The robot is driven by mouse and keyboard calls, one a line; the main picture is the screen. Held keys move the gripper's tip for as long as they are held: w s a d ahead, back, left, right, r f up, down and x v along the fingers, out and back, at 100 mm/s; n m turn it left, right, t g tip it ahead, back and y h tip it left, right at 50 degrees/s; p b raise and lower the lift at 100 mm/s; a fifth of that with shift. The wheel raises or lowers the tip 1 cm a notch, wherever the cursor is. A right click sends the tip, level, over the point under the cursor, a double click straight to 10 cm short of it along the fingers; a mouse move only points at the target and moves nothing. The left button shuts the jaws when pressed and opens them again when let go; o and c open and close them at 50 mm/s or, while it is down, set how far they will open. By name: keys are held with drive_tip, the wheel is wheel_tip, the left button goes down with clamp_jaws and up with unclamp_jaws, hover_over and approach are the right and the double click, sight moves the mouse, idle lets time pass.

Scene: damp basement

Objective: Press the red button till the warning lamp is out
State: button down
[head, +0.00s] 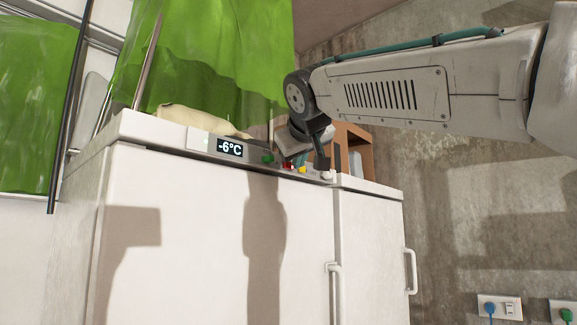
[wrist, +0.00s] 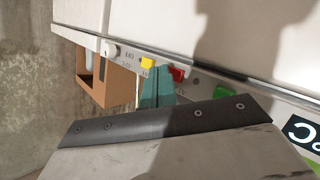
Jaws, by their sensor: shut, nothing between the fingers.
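The red button (head: 289,167) is on the control strip along the top front edge of a white freezer. It also shows in the wrist view (wrist: 177,73), between a yellow control (wrist: 148,63) and a green one (wrist: 225,92). My gripper (head: 322,163) is shut and empty, at the strip's right part, to the right of the red button in the head view. Whether it touches the strip I cannot tell. In the wrist view a dark screwed plate of my gripper fills the lower part. I cannot make out which part is the warning lamp or whether it is lit.
The white freezer (head: 200,230) has a display (head: 230,148) reading -6°C and a white knob (wrist: 112,50) on its strip. A brown open box (wrist: 108,85) and a teal item (wrist: 157,90) stand behind the strip. A pale sack (head: 195,118) lies on top; green sheeting (head: 225,50) hangs behind.

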drive_tip(key=shift+w+a, duration=0.2)
drive_tip(key=shift+a, duration=0.1)
drive_tip(key=shift+w+a, duration=0.2)
drive_tip(key=shift+a, duration=0.05)
idle(0.5)
drive_tip(key=shift+s+d, duration=0.45)
drive_tip(key=shift+d, duration=0.15)
drive_tip(key=s+d, duration=0.3)
drive_tip(key=d, duration=0.1)
drive_tip(key=shift+s+d, duration=0.35)
idle(0.6)
